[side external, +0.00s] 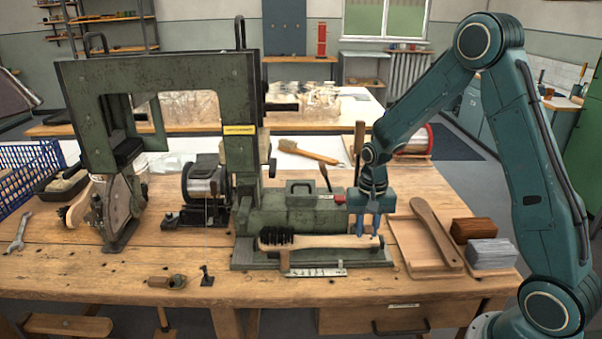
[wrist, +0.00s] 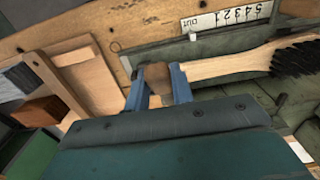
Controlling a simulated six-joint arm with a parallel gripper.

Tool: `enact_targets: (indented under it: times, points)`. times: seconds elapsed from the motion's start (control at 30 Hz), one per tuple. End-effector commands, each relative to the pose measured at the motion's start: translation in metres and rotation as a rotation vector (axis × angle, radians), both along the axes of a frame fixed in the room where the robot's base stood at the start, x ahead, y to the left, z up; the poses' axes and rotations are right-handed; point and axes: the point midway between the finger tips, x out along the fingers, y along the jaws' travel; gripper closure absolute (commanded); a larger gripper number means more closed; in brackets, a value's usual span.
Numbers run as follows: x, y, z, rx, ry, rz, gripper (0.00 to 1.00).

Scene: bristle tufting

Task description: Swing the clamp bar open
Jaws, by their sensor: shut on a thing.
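A brush (side external: 320,241) with black bristles and a pale wooden handle lies along the front of the green machine's base (side external: 300,215). It also shows in the wrist view (wrist: 230,66). My gripper (side external: 369,234) points down at the handle's right end. In the wrist view its blue fingers (wrist: 159,80) are shut on a darker brown wooden piece (wrist: 157,76) at that end. I cannot tell whether this piece is part of the handle or a separate clamp bar grip. No separate clamp bar can be made out with certainty.
A numbered scale plate (side external: 316,269) lies in front of the brush. Right of my gripper are a wooden tray (side external: 408,240) with a paddle-shaped blank, a brown block (side external: 475,229) and a grey block (side external: 492,254). A wire spool (side external: 205,182) stands left. The front bench edge is mostly clear.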

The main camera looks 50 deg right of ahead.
Motion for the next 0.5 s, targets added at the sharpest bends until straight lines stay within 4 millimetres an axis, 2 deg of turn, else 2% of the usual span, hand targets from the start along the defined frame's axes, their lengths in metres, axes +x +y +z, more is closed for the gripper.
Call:
enact_targets:
  times: [0.5]
  points:
    - [0.0058,-0.0052,0.0086,-0.003,-0.006,-0.001,0.86]
